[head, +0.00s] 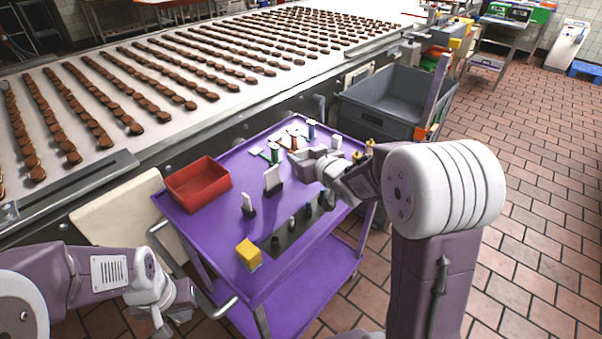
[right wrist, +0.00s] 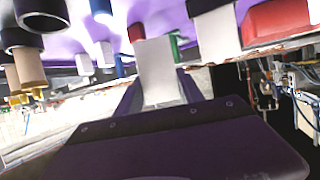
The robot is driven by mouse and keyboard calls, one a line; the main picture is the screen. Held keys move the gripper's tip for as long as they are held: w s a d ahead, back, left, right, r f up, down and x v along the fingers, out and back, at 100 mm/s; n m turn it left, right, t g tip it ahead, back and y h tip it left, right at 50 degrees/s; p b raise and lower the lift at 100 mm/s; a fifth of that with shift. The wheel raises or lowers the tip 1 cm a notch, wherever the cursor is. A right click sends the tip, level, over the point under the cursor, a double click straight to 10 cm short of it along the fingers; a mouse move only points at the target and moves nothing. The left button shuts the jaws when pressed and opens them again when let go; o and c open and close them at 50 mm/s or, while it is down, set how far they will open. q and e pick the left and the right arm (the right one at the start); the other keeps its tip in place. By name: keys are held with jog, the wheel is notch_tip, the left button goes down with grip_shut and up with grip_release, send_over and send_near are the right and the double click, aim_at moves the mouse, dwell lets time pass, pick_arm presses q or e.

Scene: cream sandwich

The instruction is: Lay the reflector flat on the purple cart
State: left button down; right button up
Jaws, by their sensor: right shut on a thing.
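The purple cart (head: 211,221) stands in the middle of the head view, with its top also along the upper edge of the right wrist view (right wrist: 165,12). My right gripper (head: 296,158) is over the cart's far part. In the right wrist view its fingers (right wrist: 158,88) are shut on a flat white piece (right wrist: 157,62), which I take to be the reflector. In the head view the gripper hides most of this piece; whether it touches the cart is unclear. My left gripper (head: 162,318) hangs low, left of the cart, and its opening cannot be made out.
On the cart are a red bin (head: 198,183), a yellow block (head: 248,253), upright white pieces with dark bases (head: 273,178), and a dark strip (head: 288,240) with small parts. A grey bin (head: 395,100) stands behind. The conveyor (head: 190,75) carries rows of biscuits.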

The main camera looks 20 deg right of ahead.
jog(key=shift+w+f, duration=0.1)
jog(key=shift+w, duration=0.15)
notch_tip(320, 180, down, 4)
jog(key=shift+r+b, duration=0.1)
jog(key=shift+b, duration=0.8)
jog(key=shift+s+f, duration=0.1)
jog(key=shift+f, duration=0.1)
jog(key=o, duration=1.3)
jog(key=shift+f, duration=0.1)
